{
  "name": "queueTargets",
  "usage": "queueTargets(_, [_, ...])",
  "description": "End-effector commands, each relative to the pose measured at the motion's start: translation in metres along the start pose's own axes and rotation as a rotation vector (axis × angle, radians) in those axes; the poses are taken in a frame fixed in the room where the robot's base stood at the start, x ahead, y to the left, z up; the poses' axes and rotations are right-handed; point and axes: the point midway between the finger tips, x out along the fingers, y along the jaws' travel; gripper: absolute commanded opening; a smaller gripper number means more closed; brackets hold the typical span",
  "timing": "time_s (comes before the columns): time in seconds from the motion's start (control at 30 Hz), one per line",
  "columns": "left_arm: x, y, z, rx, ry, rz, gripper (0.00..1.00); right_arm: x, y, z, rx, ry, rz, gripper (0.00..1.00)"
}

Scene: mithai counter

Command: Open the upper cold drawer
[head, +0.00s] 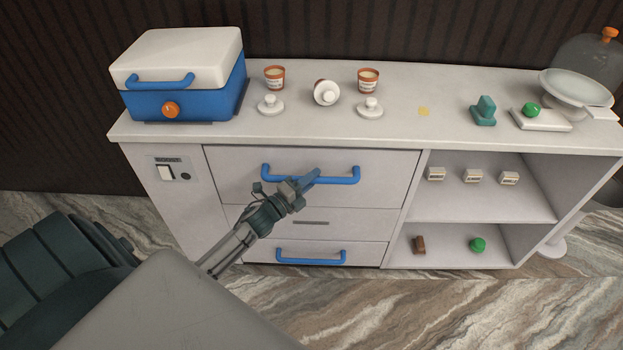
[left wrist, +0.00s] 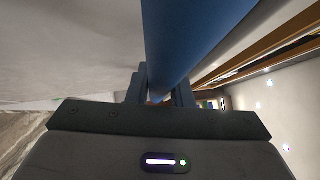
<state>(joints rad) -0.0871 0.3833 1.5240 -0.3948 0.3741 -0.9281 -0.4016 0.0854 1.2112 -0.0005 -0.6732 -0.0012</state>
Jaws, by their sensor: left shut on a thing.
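The upper cold drawer (head: 235,180) is a wide pale front under the counter's left part, with a blue bar handle (head: 340,181). The front looks about flush with the cabinet in the head view. My left gripper (head: 308,180) is at the middle of this handle and shut on it. In the left wrist view the blue handle (left wrist: 192,40) runs up from between the fingers (left wrist: 158,98). The fingers hide part of the handle in the head view. My right gripper is in neither view.
A lower drawer has its own blue handle (head: 311,258). A panel with a switch (head: 166,172) is left of the drawers; open shelves (head: 490,205) are right. The counter (head: 330,125) bears a blue cooler box (head: 185,102), cups (head: 274,77) and lids. Marble floor (head: 400,310) lies in front.

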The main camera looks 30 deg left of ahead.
Motion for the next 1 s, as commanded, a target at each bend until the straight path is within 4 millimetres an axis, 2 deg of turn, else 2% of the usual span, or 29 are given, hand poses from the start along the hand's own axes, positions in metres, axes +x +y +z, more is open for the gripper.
queueTargets(0.37, [-0.012,-0.002,-0.011,-0.001,0.001,0.002,0.00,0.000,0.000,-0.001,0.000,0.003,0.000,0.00])
queueTargets(0.57, [-0.033,-0.007,-0.032,-0.003,0.001,0.004,0.00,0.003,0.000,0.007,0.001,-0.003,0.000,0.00])
queueTargets(1.0, [-0.090,-0.024,-0.089,-0.004,-0.001,0.005,0.00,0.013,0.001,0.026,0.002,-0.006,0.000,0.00])
